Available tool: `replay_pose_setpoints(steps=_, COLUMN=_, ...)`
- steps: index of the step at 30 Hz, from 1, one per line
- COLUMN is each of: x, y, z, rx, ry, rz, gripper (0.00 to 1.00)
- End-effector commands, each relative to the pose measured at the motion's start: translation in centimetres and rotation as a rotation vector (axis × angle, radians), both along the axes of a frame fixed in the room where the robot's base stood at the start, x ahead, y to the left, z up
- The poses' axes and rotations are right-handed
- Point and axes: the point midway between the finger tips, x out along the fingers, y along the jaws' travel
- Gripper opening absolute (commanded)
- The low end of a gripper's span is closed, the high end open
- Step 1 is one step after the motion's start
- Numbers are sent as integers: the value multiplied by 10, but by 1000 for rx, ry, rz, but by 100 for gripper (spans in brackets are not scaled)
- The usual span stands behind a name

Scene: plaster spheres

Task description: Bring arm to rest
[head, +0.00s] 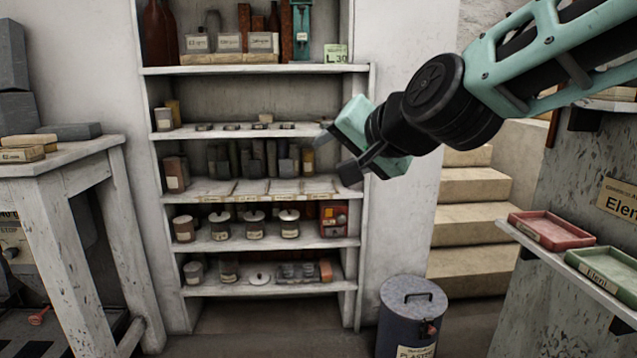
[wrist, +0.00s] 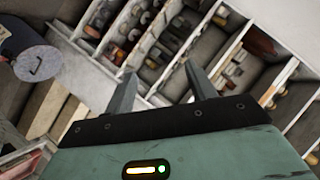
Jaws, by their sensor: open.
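My gripper (head: 335,158) is at the end of my teal and black arm, which reaches in from the upper right in the head view. It hangs in the air in front of the right side of the white shelf unit (head: 367,225). In the wrist view the two fingers of my gripper (wrist: 160,88) stand well apart, with nothing between them. The shelf unit shows beyond them, tilted in that view.
A grey lidded bin (head: 408,320) stands on the floor right of the shelf unit. Stone steps (head: 475,190) rise behind it. A red tray (head: 550,230) and a green tray (head: 608,268) lie on a ledge at right. A worn white table (head: 75,152) stands at left.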

Motion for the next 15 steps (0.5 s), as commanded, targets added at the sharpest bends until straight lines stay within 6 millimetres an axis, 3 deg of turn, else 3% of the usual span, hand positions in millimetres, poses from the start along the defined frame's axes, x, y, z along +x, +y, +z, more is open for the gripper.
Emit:
replay_pose_setpoints(steps=1, x=-25, y=4, z=-27, rx=-86, ry=52, rz=78, gripper=56)
replay_pose_setpoints(steps=6, x=-115, y=-3, z=-111, rx=-385, ry=231, rz=354, gripper=56)
replay_pose_setpoints(steps=10, x=-177, y=-26, z=-158, rx=-584, ry=350, rz=538, gripper=56)
replay_pose_setpoints(steps=15, x=-239, y=-65, z=-197, rx=-786, ry=477, rz=724, gripper=56)
